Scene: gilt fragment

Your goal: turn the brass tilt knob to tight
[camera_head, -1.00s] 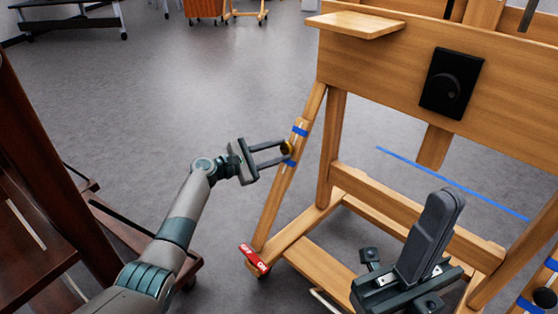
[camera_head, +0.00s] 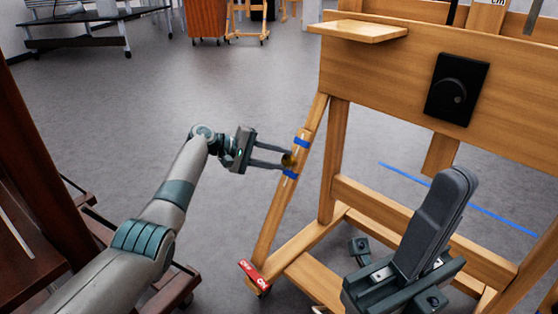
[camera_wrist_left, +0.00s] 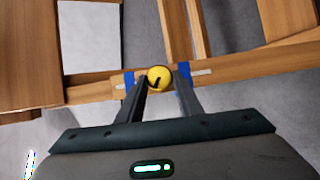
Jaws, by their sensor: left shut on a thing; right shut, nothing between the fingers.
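The brass tilt knob (camera_head: 289,160) is a small round knob on the slanted wooden strut (camera_head: 271,220) of the easel, between two bands of blue tape. In the left wrist view the knob (camera_wrist_left: 159,78) shows bright yellow with a dark mark on its face. My left gripper (camera_head: 286,158) reaches in from the left and is shut on the knob, one finger on each side; the wrist view shows its fingers (camera_wrist_left: 160,92) too. My right gripper (camera_head: 440,220) is at the lower right, away from the knob; its fingers point up and are together.
A red OFF/ON label (camera_head: 254,274) is at the strut's foot. A dark wooden frame (camera_head: 45,190) stands at the left. Grey floor between is open.

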